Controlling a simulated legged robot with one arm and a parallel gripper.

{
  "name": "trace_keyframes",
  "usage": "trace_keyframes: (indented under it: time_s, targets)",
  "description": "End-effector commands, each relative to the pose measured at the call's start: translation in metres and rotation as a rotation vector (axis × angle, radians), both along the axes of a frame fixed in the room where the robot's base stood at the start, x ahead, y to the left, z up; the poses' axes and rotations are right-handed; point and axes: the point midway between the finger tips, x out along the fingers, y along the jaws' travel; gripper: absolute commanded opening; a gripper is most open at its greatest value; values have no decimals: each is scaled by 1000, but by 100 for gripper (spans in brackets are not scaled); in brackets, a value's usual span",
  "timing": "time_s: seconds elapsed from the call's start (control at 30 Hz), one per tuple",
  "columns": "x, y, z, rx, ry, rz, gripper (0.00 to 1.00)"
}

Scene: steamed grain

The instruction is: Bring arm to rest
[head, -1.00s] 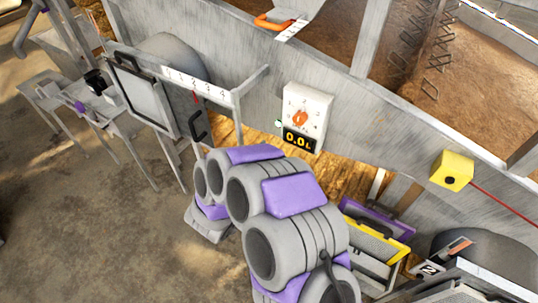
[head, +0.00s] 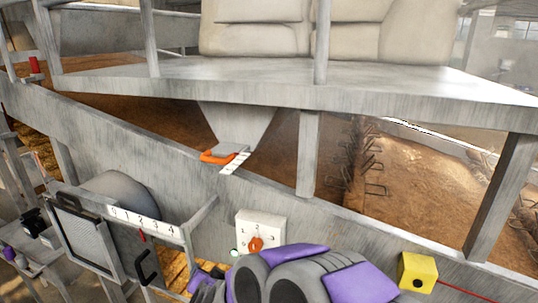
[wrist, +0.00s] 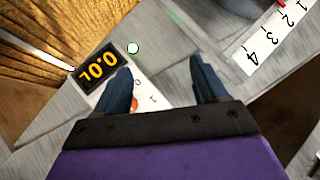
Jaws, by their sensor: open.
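My gripper (wrist: 165,80) is open in the wrist view, with two dark blue fingers apart and nothing seen between them. Behind the fingers is the white dial box, partly hidden by my gripper. Its black display (wrist: 99,66) with orange digits and a bit of the orange knob (wrist: 134,104) show by the left finger. In the head view my grey and purple arm (head: 300,275) is folded low at the bottom edge, just in front of the white dial box (head: 272,222) with its orange knob (head: 255,244). The gripper's fingers cannot be made out there.
A numbered scale strip (head: 147,222) and a grey framed panel (head: 82,245) with a black handle stand at left. A yellow block (head: 418,271) with a red line is at right. Above are a chute with an orange handle (head: 217,157) and a sloping grey beam.

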Motion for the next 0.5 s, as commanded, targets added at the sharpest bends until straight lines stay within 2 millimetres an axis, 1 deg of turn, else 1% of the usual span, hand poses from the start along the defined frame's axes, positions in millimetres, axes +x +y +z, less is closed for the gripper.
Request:
trace_keyframes:
  time_s: [0.03, 0.1, 0.17, 0.27, 0.37, 0.47, 0.5]
  targets:
    - [-5, -5, 9, 7, 25, 46, 72]
    - [-18, -11, 16, 3, 72, 121, 72]
    - [-31, -18, 21, -9, 113, 182, 72]
    - [-57, -36, 27, -45, 182, 274, 72]
    - [-87, -61, 29, -97, 260, 353, 72]
    - [-121, -93, 28, -163, 350, 416, 72]
    - [-135, -107, 26, -192, 390, 436, 72]
